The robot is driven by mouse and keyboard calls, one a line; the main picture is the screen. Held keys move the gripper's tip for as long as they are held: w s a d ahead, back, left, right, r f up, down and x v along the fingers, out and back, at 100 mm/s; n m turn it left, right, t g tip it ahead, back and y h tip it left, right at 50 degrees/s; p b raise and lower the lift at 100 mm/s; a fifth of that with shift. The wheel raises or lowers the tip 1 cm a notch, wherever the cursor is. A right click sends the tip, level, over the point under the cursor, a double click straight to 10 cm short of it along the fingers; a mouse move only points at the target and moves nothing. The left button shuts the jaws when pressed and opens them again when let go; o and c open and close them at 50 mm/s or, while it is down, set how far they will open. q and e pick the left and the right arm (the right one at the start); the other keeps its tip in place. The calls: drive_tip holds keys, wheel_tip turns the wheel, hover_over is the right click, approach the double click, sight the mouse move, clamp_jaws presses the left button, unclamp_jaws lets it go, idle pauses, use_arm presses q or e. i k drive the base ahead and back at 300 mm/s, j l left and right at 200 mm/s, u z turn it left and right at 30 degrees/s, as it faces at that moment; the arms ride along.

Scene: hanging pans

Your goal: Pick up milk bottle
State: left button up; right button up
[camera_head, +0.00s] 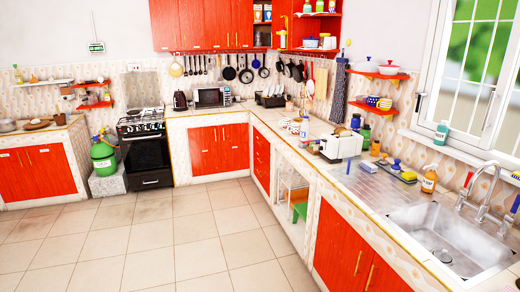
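Neither of my grippers is in view. I cannot pick out a milk bottle for certain. A small white upright container (304,130) stands on the right counter, behind the white toaster; it is too small to identify. An orange pump bottle (429,180) stands beside the sink.
The right counter holds a white toaster (341,146), a metal sink (445,238) and several small items. A black stove (145,150) stands at the back, with a green gas cylinder (103,158) beside it. Pans (246,74) hang on the back wall. The tiled floor (170,230) is clear.

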sight(304, 128)
drive_tip(key=i, duration=2.75)
